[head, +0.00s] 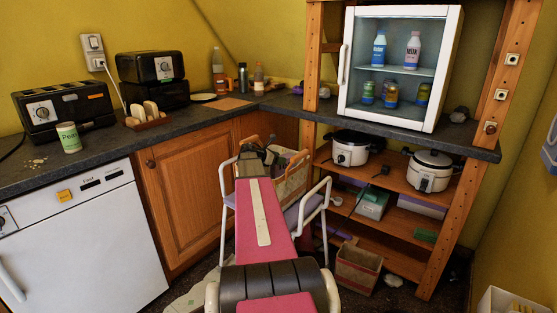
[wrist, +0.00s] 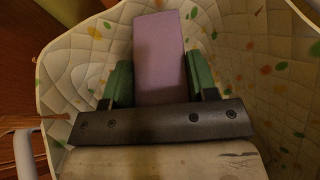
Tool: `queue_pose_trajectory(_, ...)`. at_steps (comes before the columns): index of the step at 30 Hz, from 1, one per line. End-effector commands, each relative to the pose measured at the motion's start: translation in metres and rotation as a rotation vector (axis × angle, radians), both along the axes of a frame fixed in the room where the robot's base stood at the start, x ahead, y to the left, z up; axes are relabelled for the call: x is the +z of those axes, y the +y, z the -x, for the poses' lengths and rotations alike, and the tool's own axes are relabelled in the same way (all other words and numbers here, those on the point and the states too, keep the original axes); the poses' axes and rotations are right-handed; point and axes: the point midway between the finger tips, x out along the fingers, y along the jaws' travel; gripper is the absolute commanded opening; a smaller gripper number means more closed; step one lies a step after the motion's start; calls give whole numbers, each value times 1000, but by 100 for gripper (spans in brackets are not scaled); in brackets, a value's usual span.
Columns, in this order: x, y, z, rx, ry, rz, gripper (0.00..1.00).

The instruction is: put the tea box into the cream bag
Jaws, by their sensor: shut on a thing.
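The tea box appears as a plain lilac box (wrist: 158,45) in the wrist view, and no label shows. My gripper (wrist: 160,82) is shut on it, with a green finger pad on either side. The cream bag (wrist: 85,55) has a quilted lining with coloured spots. Its walls surround the box in the wrist view; I cannot tell how deep the box is or whether it touches the bottom. In the head view my gripper (head: 266,158) is at the bag (head: 293,183), which stands on a chair and is partly hidden by my arm.
The white-framed chair (head: 318,205) has arms on both sides of my arm. A wooden shelf (head: 395,180) with cookers stands right of it, and a cardboard box (head: 358,270) is on the floor. The counter (head: 200,108) lies behind and left, above a white appliance (head: 85,235).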

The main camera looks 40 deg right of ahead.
Motion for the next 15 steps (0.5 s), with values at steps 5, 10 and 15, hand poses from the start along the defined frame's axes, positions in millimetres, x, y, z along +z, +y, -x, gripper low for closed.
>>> queue_pose_trajectory(5,1,0,0,0,0,1,9)
queue_pose_trajectory(10,-3,0,0,0,0,1,9)
queue_pose_trajectory(15,-8,0,0,0,0,1,9)
